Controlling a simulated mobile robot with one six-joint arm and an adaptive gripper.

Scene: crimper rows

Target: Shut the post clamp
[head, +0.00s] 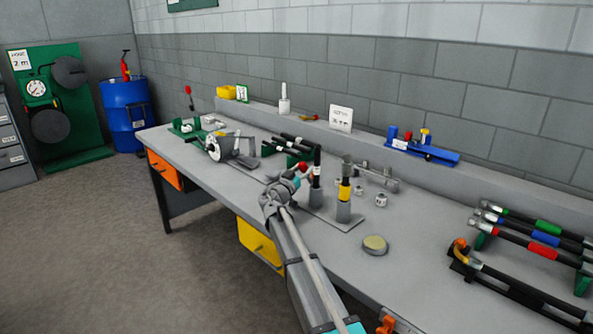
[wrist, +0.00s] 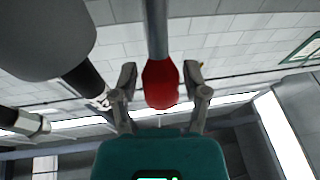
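The post clamp's plate (head: 345,223) lies on the bench and carries two grey posts. The left post (head: 316,197) has an upright black hose in it; the right post (head: 343,211) has a yellow band above it. A red knob (head: 303,168) shows beside the left post, next to my gripper (head: 287,188). In the wrist view the red knob (wrist: 160,86) on a grey rod (wrist: 157,28) sits between the fingers of my gripper (wrist: 160,73). The fingers are open, with a small gap on each side of the knob. My gripper hides the clamp's jaw in the head view.
A round tin (head: 375,245) lies right of the plate, with small metal fittings (head: 381,200) behind it. Hoses (head: 535,248) lie on a rack at the right. A blue tool (head: 422,150) rests on the back ledge.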

